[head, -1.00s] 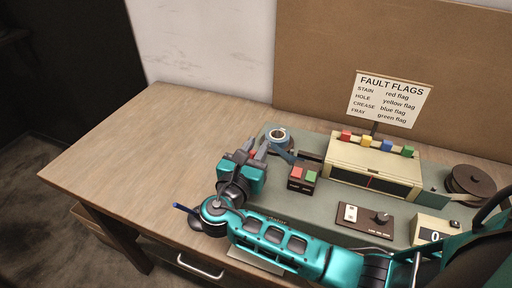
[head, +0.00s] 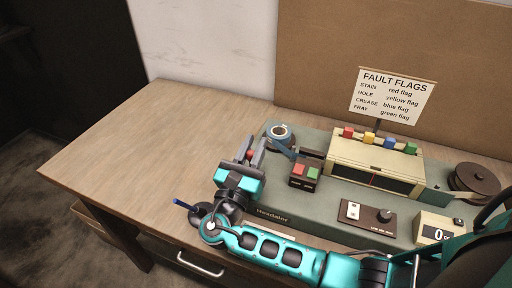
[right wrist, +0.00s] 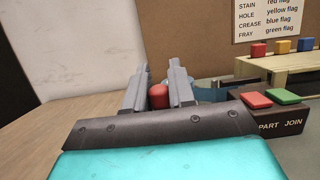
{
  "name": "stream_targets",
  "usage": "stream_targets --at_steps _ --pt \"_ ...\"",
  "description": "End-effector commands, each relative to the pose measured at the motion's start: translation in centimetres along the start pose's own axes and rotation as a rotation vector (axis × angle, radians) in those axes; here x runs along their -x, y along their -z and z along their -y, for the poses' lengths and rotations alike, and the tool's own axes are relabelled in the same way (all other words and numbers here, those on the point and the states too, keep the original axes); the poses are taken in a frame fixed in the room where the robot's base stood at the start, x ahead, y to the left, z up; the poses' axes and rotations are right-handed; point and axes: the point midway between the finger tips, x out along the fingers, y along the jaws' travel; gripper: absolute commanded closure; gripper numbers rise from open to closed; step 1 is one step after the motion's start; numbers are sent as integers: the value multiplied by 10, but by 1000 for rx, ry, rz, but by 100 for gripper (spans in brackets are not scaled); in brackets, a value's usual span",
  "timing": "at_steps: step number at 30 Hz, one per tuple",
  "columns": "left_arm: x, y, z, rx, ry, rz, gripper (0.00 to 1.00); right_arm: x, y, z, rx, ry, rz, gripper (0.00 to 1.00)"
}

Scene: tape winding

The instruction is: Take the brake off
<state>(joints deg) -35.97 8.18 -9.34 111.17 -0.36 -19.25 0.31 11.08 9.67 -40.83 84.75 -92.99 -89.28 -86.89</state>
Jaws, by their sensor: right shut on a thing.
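A small red knob (right wrist: 158,96) shows between the two grey fingers of my right gripper (right wrist: 159,90) in the right wrist view. In the head view the right gripper (head: 254,147) is at the left end of the green-grey machine base (head: 272,214), shut on the red knob (head: 250,154). The lower part of the knob and whatever it is fixed to are hidden by the gripper. A blue tape roll (head: 279,134) with a pale core sits just behind and right of the fingers. My left gripper is not in view.
A block with red and green buttons (head: 304,178), marked PART and JOIN, stands right of the gripper. Beyond are a cream box (head: 375,157) with several coloured flags, a switch panel (head: 366,219), a counter (head: 434,228) and a dark reel (head: 475,181). The wooden table (head: 130,150) is clear at left.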

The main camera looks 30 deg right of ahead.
Motion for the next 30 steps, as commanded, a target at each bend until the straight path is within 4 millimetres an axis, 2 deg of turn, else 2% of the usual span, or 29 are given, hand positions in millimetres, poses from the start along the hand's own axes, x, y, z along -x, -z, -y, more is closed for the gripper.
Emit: stream_targets --at_steps 4,13,14,20,30 --pt "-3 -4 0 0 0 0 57 1 -6 -1 -8 4 67 100" --pt "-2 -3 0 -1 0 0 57 1 -9 -1 -10 4 77 100" --pt "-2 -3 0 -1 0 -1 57 1 -9 -1 -10 4 77 74" --pt "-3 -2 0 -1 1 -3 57 2 -7 -1 -7 3 73 55" --pt "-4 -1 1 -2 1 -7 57 2 -4 0 -4 1 69 53"
